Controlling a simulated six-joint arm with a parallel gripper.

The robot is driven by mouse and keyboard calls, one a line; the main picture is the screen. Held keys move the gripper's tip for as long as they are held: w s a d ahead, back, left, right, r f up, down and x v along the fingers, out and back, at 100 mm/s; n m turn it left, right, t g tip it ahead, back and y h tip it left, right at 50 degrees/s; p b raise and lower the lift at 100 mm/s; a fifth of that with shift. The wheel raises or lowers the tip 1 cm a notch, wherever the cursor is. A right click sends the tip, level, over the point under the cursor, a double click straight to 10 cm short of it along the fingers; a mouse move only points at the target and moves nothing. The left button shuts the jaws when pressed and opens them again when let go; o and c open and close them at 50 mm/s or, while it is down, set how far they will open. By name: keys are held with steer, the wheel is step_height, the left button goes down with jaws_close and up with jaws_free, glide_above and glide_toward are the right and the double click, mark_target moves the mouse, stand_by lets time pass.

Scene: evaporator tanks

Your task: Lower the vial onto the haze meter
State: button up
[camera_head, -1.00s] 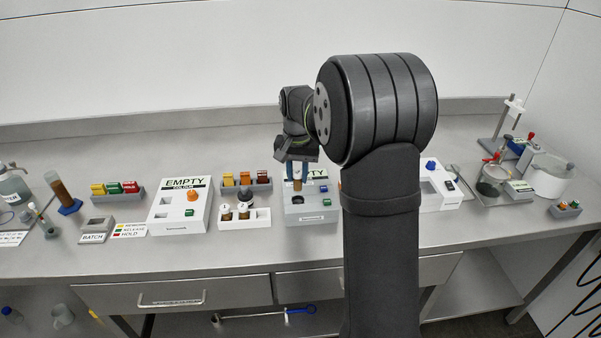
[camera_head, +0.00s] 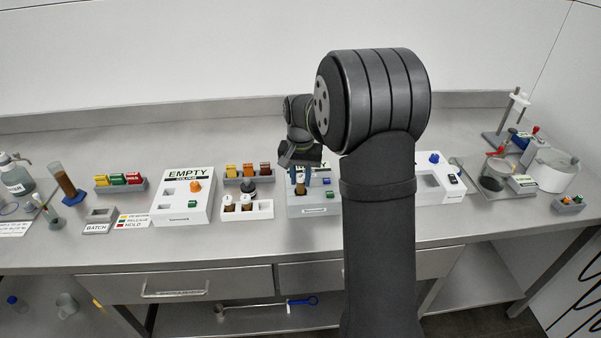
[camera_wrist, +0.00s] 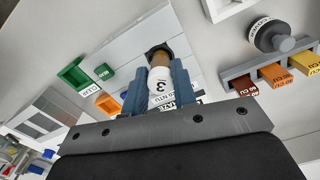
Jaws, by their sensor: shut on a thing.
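My gripper (camera_head: 300,182) hangs over the haze meter (camera_head: 325,200), the light grey box in the middle of the bench. Its blue fingers (camera_wrist: 158,88) are shut on a brown vial (camera_wrist: 161,64) with a white band marked 3. The vial also shows in the head view (camera_head: 300,189), upright below the fingers. In the wrist view its far end is at a dark round opening in the pale meter top. I cannot tell whether it is seated there. My gripper partly hides the meter's display.
Left of the meter, a white rack (camera_head: 261,210) holds two brown vials, with a black knobbed piece (camera_head: 248,189) behind it. A rack of coloured tiles (camera_head: 247,182) stands further back. The colour station (camera_head: 182,212) is further left. My arm hides bench right of the meter.

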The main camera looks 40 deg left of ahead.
steer(key=shift+f, duration=1.2)
steer(key=o, duration=1)
steer(key=shift+o, duration=0.2)
step_height(320, 180, up, 17)
steer(key=shift+r, duration=0.15)
